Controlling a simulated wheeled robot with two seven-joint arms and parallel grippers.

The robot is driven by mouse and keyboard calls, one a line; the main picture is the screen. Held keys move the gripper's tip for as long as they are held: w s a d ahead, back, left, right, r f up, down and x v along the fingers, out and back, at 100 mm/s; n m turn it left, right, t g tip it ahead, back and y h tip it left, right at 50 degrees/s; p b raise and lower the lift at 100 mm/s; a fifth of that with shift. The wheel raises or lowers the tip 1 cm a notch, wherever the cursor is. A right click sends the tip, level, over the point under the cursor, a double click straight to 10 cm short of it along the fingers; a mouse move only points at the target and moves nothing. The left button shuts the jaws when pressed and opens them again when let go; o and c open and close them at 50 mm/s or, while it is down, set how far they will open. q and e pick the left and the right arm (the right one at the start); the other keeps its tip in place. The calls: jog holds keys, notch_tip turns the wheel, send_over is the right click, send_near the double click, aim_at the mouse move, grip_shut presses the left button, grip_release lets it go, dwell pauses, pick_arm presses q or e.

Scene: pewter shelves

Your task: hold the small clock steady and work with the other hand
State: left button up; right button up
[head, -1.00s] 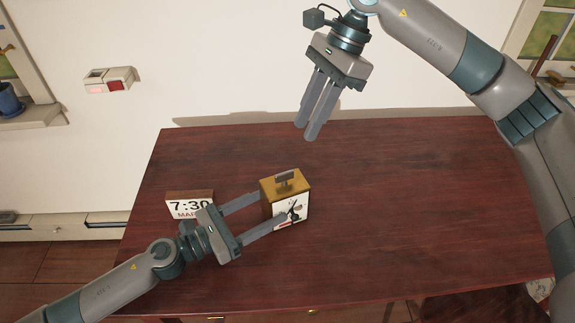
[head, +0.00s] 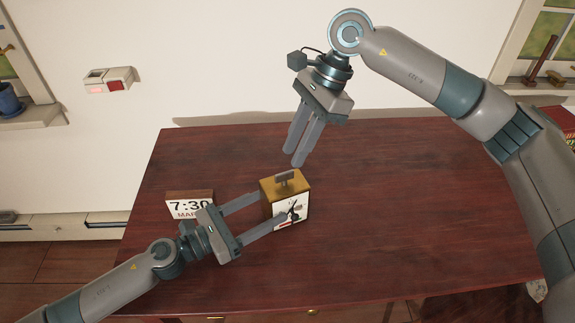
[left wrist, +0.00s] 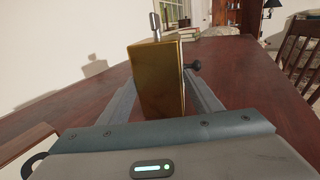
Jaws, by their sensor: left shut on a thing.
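The small clock (head: 285,190) is a gold-brown box with a white face and dark hands, upright on the dark red table (head: 400,200). A small handle stands on its top. My left gripper (head: 272,208) is shut on it from the left, one finger along each side. In the left wrist view the clock (left wrist: 160,82) stands between the two fingers, with a dark knob on its right; its face is hidden there. My right gripper (head: 294,160) is above and behind the clock, fingers pointing down, apart from it. Its fingers lie close together with nothing seen between them.
A block reading 7:30 (head: 190,206) stands on the table, left of the clock, close to my left gripper. The white wall (head: 210,60) rises behind. The left wrist view shows a chair (left wrist: 298,55) at the right.

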aim_at(285, 173)
jog(key=shift+x, duration=2.7)
grip_shut()
